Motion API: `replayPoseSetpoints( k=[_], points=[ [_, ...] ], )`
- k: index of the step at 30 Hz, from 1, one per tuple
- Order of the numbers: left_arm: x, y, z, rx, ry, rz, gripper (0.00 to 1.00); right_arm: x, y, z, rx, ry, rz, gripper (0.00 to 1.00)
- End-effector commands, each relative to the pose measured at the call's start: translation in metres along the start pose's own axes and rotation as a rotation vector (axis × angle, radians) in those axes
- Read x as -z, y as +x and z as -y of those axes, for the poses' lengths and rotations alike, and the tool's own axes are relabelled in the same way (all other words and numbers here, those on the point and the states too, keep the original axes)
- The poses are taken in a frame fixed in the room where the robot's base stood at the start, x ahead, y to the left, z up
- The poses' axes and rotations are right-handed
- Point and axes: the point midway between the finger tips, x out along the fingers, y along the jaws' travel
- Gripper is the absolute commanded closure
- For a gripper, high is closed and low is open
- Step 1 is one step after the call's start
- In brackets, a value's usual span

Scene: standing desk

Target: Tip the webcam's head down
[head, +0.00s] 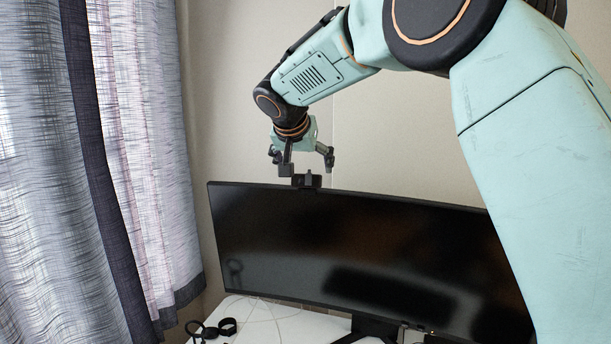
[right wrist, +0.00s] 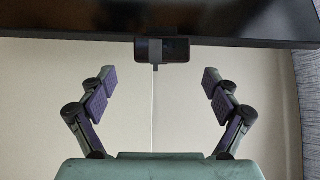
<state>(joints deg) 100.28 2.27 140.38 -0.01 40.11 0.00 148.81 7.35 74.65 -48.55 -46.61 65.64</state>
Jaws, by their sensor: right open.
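The webcam (head: 313,181) is a small dark block on the top edge of the monitor (head: 350,245), left of its middle. My right gripper (head: 305,165) is just above the webcam in the head view and partly covers it. In the right wrist view the webcam (right wrist: 162,49) sits at the monitor's edge, centred beyond the two fingers. The right gripper (right wrist: 156,82) is open with nothing between its fingers, and I see a gap between the fingertips and the webcam. The exact tilt of the webcam's head is hard to tell. My left gripper is not in view.
The wide dark monitor stands on a white desk (head: 262,322) close to the wall (head: 420,150). Grey curtains (head: 95,160) hang at the left. A dark looped object (head: 210,328) and thin cables lie on the desk's left part.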

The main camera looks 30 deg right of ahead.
Motion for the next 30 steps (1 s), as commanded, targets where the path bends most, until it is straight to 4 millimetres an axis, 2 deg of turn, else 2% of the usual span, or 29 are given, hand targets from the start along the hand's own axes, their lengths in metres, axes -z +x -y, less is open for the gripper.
replayPoseSetpoints(
  k=[3,9,14,21,30],
  points=[
    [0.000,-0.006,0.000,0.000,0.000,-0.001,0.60,0.001,0.019,0.000,-0.001,0.000,0.002,0.11],
    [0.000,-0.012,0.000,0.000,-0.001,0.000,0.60,0.001,0.042,0.000,0.001,-0.001,0.001,0.11],
    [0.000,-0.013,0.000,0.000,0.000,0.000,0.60,0.000,0.050,0.000,0.003,-0.002,0.000,0.11],
    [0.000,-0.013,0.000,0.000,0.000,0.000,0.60,-0.002,0.050,0.001,0.005,-0.004,-0.001,0.11],
    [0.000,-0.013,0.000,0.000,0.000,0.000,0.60,-0.001,0.049,0.001,0.005,-0.003,-0.001,0.37]
  ],
)
